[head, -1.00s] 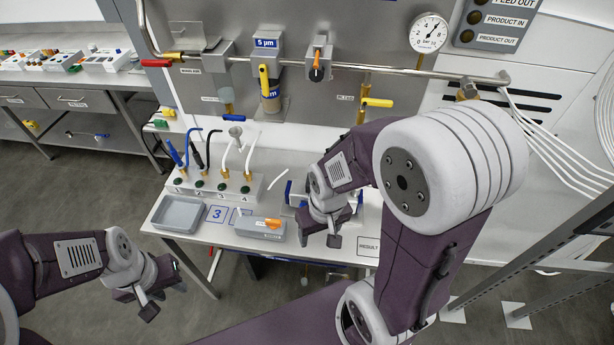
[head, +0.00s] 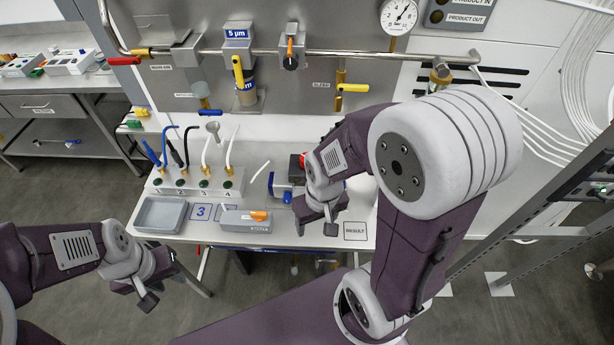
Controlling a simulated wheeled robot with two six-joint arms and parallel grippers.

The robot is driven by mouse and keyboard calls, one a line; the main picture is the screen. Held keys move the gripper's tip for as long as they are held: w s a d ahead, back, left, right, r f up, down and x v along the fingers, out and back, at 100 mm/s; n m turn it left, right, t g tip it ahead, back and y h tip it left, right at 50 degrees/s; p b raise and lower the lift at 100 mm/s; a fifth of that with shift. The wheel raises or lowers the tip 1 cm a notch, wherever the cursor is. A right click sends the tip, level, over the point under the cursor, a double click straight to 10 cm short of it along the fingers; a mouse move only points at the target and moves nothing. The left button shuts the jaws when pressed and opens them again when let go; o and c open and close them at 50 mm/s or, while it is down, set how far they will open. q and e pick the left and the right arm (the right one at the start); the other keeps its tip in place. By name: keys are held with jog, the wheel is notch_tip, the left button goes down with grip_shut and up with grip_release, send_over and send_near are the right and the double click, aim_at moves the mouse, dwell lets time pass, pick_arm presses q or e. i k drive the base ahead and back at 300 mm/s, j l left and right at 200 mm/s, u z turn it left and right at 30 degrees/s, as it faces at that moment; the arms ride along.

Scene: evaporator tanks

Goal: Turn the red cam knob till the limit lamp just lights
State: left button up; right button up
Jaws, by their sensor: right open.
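A small red part (head: 302,159), perhaps the red cam knob, shows just behind my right gripper, beside a dark block. A blue-and-grey device (head: 283,188) stands on the bench next to it, partly covered by my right gripper. I cannot make out the limit lamp. My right gripper (head: 315,228) is open and empty, above the bench in front of the device, apart from the red part as far as I can see. My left gripper (head: 163,290) is open and empty, low at the left, off the bench's front edge.
On the bench stand a grey tray (head: 161,215), a valve block with numbered tubes (head: 202,184), a grey box with an orange lever (head: 246,222) and a RESULT card (head: 356,231). A pipe with valves and a gauge (head: 400,15) runs along the panel behind.

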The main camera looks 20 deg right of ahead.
aim_at(301, 159)
jog(key=z, duration=0.8)
jog(key=j+z, duration=0.1)
jog(key=k+l, duration=0.1)
jog(key=k, duration=0.15)
